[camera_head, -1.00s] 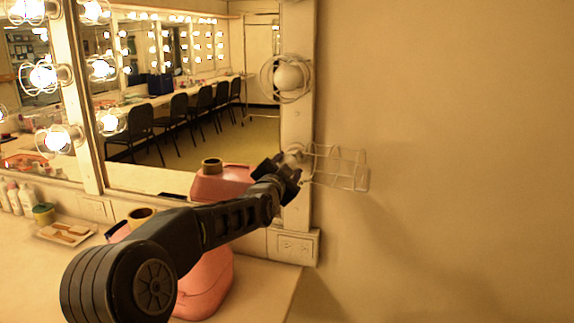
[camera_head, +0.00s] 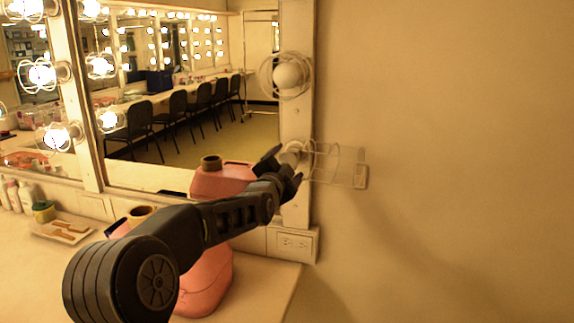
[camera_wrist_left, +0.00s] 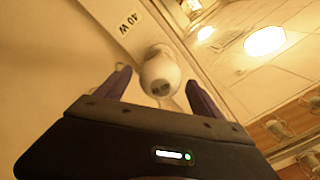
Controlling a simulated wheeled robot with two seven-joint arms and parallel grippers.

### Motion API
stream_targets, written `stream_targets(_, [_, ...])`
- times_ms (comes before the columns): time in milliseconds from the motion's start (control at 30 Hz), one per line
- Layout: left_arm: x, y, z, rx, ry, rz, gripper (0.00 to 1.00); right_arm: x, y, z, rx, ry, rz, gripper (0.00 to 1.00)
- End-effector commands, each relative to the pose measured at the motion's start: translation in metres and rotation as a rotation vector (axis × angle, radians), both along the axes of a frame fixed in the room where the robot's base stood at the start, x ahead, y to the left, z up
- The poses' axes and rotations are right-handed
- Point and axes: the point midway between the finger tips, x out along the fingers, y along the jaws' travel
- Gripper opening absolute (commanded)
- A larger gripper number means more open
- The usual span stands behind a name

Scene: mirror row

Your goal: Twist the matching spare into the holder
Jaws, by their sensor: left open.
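My left gripper (camera_head: 286,167) is open at the mirror's right frame post, beside the white fitting (camera_head: 292,154) where the holder is. In the left wrist view, a rounded white piece (camera_wrist_left: 160,73) with two dark spots on its end shows between the open fingers, with gaps on both sides. I cannot tell whether it is the bare holder or a bulb seated in it. A label reading "40 W" (camera_wrist_left: 129,23) is on the post beside it. A wire cage (camera_head: 337,165) sticks out to the right of the fitting. No loose spare shows.
An unlit round bulb in a wire guard (camera_head: 289,76) sits higher on the post. A pink jug (camera_head: 208,280) stands on the counter under my arm. An outlet (camera_head: 293,244) is below. The wall to the right is clear.

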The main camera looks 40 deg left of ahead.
Motion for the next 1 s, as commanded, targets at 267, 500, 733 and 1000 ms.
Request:
stream_targets(267, [-0.006,-0.002,-0.001,-0.001,0.0,0.0,0.77,-0.001,0.0,-0.003,0.0,0.002,0.001,0.0])
stream_targets(500, [-0.038,-0.013,-0.001,0.0,-0.002,0.0,0.77,0.0,0.0,-0.014,0.0,0.002,0.001,0.0])
stream_targets(733, [-0.068,-0.024,-0.001,-0.001,-0.001,-0.001,0.77,0.0,0.0,-0.021,0.0,0.001,0.0,0.0])
stream_targets(1000, [-0.074,-0.026,0.0,0.0,0.001,-0.001,0.77,0.0,0.0,-0.021,0.0,0.001,0.0,0.0])
